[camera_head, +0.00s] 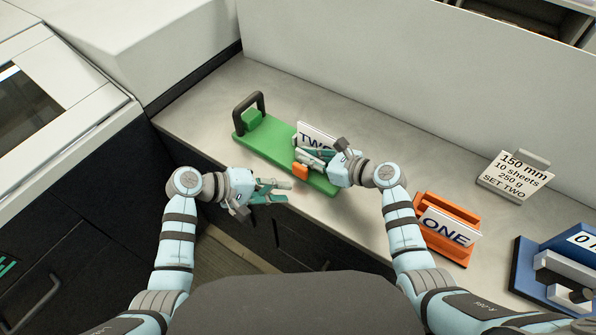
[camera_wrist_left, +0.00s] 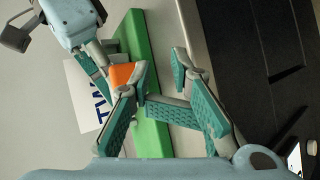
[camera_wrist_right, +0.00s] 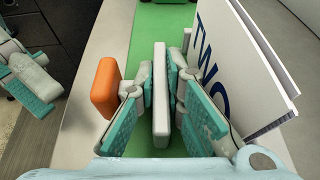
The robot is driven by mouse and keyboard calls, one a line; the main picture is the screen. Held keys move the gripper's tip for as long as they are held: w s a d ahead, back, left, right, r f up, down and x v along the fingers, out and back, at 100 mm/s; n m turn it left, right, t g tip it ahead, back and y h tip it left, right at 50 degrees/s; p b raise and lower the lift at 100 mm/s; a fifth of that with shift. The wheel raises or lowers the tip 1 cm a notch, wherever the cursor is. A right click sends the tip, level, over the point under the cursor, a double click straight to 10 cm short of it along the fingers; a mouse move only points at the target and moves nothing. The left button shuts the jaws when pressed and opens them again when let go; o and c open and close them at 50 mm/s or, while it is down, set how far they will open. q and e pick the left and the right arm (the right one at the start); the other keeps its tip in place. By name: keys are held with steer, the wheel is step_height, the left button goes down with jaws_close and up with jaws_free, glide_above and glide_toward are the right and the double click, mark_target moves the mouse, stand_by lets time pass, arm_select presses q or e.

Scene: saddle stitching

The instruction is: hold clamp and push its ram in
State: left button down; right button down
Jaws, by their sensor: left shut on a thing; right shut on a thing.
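The green clamp (camera_head: 267,142) lies on the counter and carries a dark handle (camera_head: 248,103) and a TWO sign (camera_head: 317,135). Its orange ram end (camera_head: 300,171) sticks out at the front and also shows in the right wrist view (camera_wrist_right: 105,88). My right gripper (camera_head: 322,157) is shut on the clamp's upright grey plate (camera_wrist_right: 160,95), over the green base. My left gripper (camera_head: 285,190) is by the counter's front edge, just below the ram end; contact cannot be told. Its fingers look apart in the left wrist view (camera_wrist_left: 162,72), with no held thing visible. They partly cover the ram end.
An orange block with a ONE sign (camera_head: 450,230) stands right of my right arm. A blue device (camera_head: 540,262) is at the far right. A text card (camera_head: 514,174) stands behind them. A white wall (camera_head: 400,90) runs along the back; clear counter lies left of the clamp.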

arm_select(q)
steer(key=shift+s+a, duration=0.85)
steer(key=shift+s, duration=0.2)
